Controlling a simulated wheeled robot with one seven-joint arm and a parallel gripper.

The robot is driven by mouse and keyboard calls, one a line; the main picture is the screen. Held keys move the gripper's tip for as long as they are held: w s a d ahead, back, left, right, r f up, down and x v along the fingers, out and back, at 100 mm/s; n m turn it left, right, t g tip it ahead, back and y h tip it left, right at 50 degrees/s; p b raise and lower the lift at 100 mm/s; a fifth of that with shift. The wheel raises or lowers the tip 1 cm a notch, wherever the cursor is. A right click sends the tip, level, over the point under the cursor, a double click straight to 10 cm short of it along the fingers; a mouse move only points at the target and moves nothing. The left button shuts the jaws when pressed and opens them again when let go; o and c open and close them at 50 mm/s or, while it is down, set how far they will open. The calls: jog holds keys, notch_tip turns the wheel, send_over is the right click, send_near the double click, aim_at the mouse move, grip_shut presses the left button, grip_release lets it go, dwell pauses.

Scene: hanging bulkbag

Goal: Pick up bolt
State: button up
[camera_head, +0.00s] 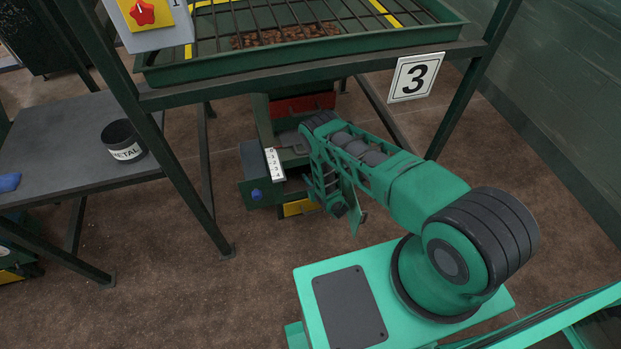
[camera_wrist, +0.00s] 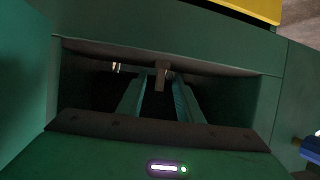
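I cannot make out a bolt for certain in either view. In the wrist view, a dark opening in a green housing (camera_wrist: 55,150) fills the picture. Inside it, a short brownish-grey upright piece (camera_wrist: 162,76) stands near the top middle, and a small pale glint (camera_wrist: 117,67) shows to its left; I cannot tell what either is. Two teal bars run into the shadow below the upright piece. In the head view, my gripper (camera_head: 351,214) is low beside the green machine (camera_head: 252,165) under the stand. Its fingers are not clear, and nothing is visibly held.
The green stand's legs and crossbeam (camera_head: 300,70) surround the machine. A barred tray (camera_head: 180,75) with brown lumps is on top. A number 3 sign (camera_head: 416,77) hangs at right. A grey table (camera_head: 60,150) at left bears a black METAL tub (camera_head: 123,139). Floor is clear between.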

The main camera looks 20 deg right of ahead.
jog(key=shift+x, duration=1)
grip_shut()
jog(key=shift+r, duration=0.2)
